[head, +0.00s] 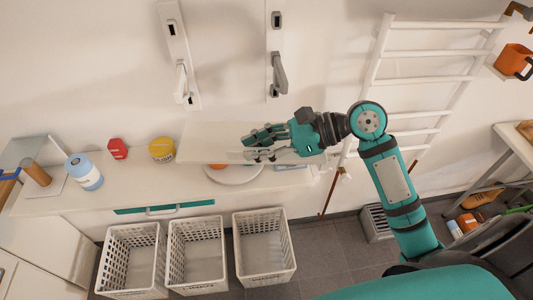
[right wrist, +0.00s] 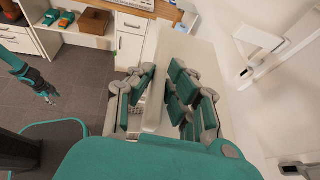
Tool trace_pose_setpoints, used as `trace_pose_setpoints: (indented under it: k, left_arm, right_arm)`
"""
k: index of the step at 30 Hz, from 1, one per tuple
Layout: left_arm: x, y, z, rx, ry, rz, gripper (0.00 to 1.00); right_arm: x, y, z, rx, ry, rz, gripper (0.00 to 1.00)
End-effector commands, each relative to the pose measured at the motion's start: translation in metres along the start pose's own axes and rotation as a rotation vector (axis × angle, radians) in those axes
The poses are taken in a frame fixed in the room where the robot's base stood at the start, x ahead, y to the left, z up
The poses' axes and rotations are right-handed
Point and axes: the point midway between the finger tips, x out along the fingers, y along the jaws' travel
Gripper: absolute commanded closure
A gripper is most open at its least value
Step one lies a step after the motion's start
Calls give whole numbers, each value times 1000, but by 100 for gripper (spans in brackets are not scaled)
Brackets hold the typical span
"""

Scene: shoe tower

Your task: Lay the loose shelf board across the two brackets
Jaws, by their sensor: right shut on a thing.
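The loose shelf board (head: 215,135) is a pale slab, held up in front of the wall above the counter. My right gripper (head: 262,146) is shut on its right end; in the right wrist view the fingers lie on both sides of the board (right wrist: 188,50). The two brackets are on the wall above: the left bracket (head: 181,82) and the grey right bracket (head: 279,75). The board is below both and apart from them. My left gripper (right wrist: 45,92) shows small at the left of the right wrist view; its finger state is unclear.
The counter (head: 130,190) below bears a blue-white jar (head: 85,172), a red container (head: 117,148), a yellow tin (head: 162,150) and a white plate (head: 235,177) partly under the board. White baskets (head: 264,247) stand on the floor. A white ladder rack (head: 430,53) is right of the brackets.

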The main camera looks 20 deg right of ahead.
Motion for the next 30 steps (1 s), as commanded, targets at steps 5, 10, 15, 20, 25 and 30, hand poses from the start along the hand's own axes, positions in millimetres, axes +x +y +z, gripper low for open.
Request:
trace_pose_setpoints:
  k: [5, 10, 15, 20, 25, 30]
  left_arm:
    - [-48, 5, -9, -4, 4, 7, 58]
    - [-78, 7, -1, -4, -13, 10, 58]
    - [-87, 6, 7, -3, -27, 10, 58]
    - [-82, 4, 8, -2, -28, 7, 58]
    - [-72, 3, 8, -1, -26, 5, 58]
    - [-63, 2, 5, -1, -21, 4, 58]
  right_arm:
    - [-12, -5, 62, -34, 8, 64, 100]
    - [-20, -8, 100, -47, 12, 113, 100]
    - [-22, -11, 111, -51, 12, 131, 100]
    - [-20, -17, 110, -52, 10, 133, 100]
    - [-16, -31, 110, -53, 8, 132, 100]
    - [-13, -48, 112, -53, 8, 131, 100]
